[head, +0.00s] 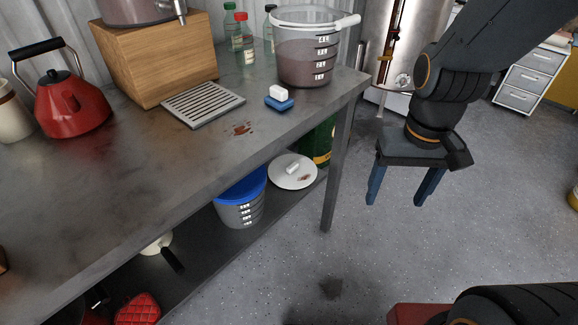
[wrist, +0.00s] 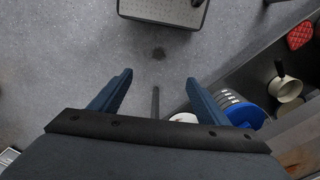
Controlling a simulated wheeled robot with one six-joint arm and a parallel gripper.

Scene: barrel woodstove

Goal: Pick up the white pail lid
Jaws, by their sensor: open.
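The white pail lid (head: 281,180) is a round white disc with a white grip on top and a small brown stain. It lies on the lower shelf under the workbench, near the shelf's right end, beside the blue-lidded pail (head: 240,212). In the wrist view a piece of the white lid (wrist: 182,117) shows between my fingers, partly hidden by the right finger. My gripper (head: 396,203) is open and empty, pointing down over the floor to the right of the bench leg. In the wrist view its two blue fingers (wrist: 158,78) are spread apart.
The bench top (head: 120,165) overhangs the shelf, and its leg (head: 338,170) stands between my gripper and the lid. A saucepan (wrist: 286,90) sits farther along the shelf. The floor ahead is open.

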